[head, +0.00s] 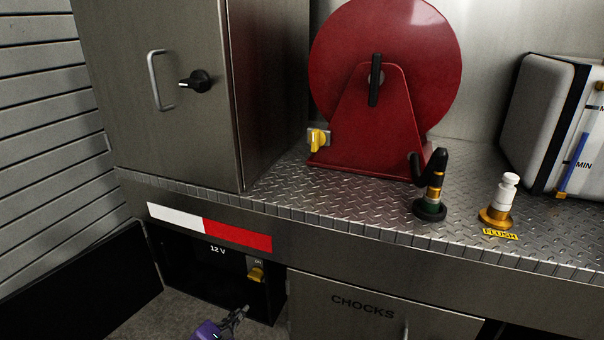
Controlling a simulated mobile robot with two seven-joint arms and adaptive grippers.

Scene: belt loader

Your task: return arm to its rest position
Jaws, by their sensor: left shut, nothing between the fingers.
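My left gripper (236,316) shows at the bottom of the head view, with dark fingers and a purple body part behind them. It is shut and empty. Its fingers are in front of the open 12 V compartment (205,272), below and left of the yellow switch (256,274) marked ON. The fingers look apart from the switch. My right gripper does not show.
An open black door (85,290) stands left of the compartment. The CHOCKS door (350,308) is to the right. Above, the diamond-plate deck (345,208) carries a metal cabinet (170,90), a red reel (390,60), a black nozzle (434,180) and a white-capped FLUSH fitting (503,195).

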